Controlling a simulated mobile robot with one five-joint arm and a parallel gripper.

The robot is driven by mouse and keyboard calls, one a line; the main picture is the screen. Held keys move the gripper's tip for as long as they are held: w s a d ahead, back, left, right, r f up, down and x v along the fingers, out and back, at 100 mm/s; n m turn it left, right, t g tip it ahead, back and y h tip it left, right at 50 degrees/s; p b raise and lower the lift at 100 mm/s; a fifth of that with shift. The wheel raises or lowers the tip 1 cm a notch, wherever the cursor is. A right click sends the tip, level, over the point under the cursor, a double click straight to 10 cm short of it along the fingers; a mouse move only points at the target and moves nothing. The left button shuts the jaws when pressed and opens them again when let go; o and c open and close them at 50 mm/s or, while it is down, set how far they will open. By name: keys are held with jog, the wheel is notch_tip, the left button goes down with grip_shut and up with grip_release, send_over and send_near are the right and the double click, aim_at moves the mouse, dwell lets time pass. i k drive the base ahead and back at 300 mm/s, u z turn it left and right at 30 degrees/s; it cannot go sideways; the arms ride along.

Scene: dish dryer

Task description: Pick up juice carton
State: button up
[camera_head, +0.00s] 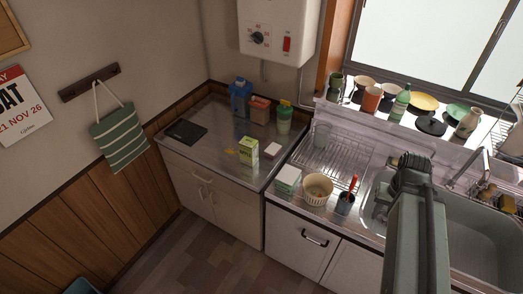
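A small green and white carton (248,151) stands upright near the front right of the steel counter (205,150); it looks like the juice carton. A taller blue carton-like container (240,98) stands at the back of the same counter, and its label is too small to read. My arm (414,235) rises at the right of the view in front of the sink, well to the right of both and apart from them. I cannot make out my gripper's fingers or whether they hold anything.
A brown box (259,110), a green-lidded container (284,118), a dark flat board (184,131) and a small pinkish-white block (272,150) share the counter. A dish rack (333,152), a beige basket (318,188) and a dark utensil cup (344,203) lie between it and my arm.

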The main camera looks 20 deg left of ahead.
aim_at(248, 146)
jog(key=z, duration=0.1)
jog(key=i, duration=0.75)
jog(key=u, duration=3.9)
